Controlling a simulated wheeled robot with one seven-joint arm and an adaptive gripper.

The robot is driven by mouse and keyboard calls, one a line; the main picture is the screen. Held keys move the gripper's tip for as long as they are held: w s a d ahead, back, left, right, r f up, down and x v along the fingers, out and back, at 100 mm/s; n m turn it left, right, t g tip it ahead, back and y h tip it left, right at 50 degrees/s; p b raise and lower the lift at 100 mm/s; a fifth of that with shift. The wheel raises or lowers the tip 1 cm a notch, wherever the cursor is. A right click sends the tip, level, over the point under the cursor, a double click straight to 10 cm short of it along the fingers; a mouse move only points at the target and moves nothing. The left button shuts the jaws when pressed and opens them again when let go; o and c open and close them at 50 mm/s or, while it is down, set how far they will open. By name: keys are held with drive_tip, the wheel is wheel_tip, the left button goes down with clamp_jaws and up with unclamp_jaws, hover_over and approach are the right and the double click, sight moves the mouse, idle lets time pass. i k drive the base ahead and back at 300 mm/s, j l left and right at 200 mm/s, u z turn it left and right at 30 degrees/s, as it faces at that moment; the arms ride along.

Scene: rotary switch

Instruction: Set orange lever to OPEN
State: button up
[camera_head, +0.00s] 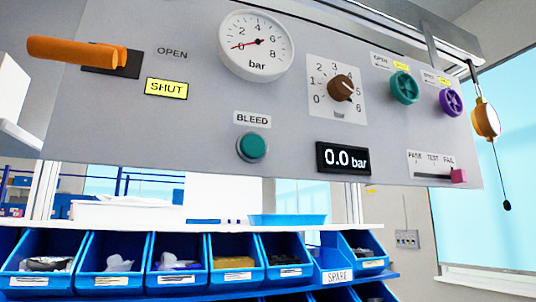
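The orange lever (78,50) sticks out from a dark slot plate (112,62) at the upper left of the grey panel. It lies roughly horizontal in the picture, its rounded end toward the left. To its right are a plain OPEN label (172,53) and, below it, a SHUT label (166,88) lit yellow. My gripper is not in view, and nothing is seen touching the lever.
The panel (200,135) also carries a gauge (256,45) near 0, a green BLEED button (251,147), a brown knob (341,87), a 0.0 bar display (343,159), green (404,87) and purple (450,102) handwheels and a pink slider (458,176). Blue bins (115,265) stand below.

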sight(102, 55)
drive_tip(key=z, duration=0.6)
drive_tip(key=u, duration=0.4)
drive_tip(key=j+u, duration=0.15)
drive_tip(key=u, duration=0.25)
drive_tip(key=j+u, duration=0.1)
drive_tip(key=u, duration=0.75)
drive_tip(key=k+l+u, duration=0.1)
drive_tip(key=k, duration=0.1)
